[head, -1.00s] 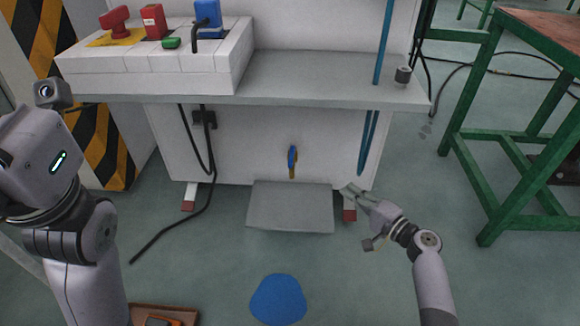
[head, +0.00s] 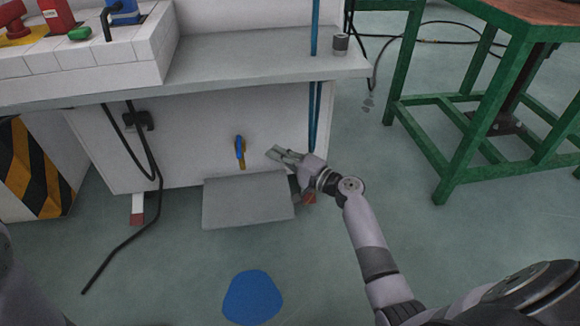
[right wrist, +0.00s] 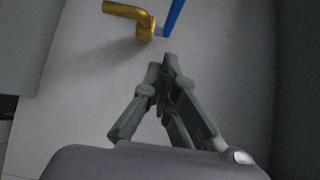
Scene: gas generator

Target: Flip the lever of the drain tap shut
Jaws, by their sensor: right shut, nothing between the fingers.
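The drain tap (head: 241,161) is a brass tap on the white front panel, low down and above a grey tray. Its blue lever (head: 239,148) points up in the head view. In the right wrist view the brass tap body (right wrist: 145,24) and part of the blue lever (right wrist: 173,16) show at the top, beyond the fingertips. My right gripper (head: 272,153) is shut and empty, just to the right of the tap and apart from it. Its shut fingers also show in the right wrist view (right wrist: 163,66). My left gripper is not in view.
The grey tray (head: 247,203) juts out below the tap. A grey shelf (head: 235,72) overhangs the panel. Blue pipes (head: 315,110) run down at the right. A black cable (head: 150,180) hangs at the left. A green table frame (head: 450,165) stands at the right.

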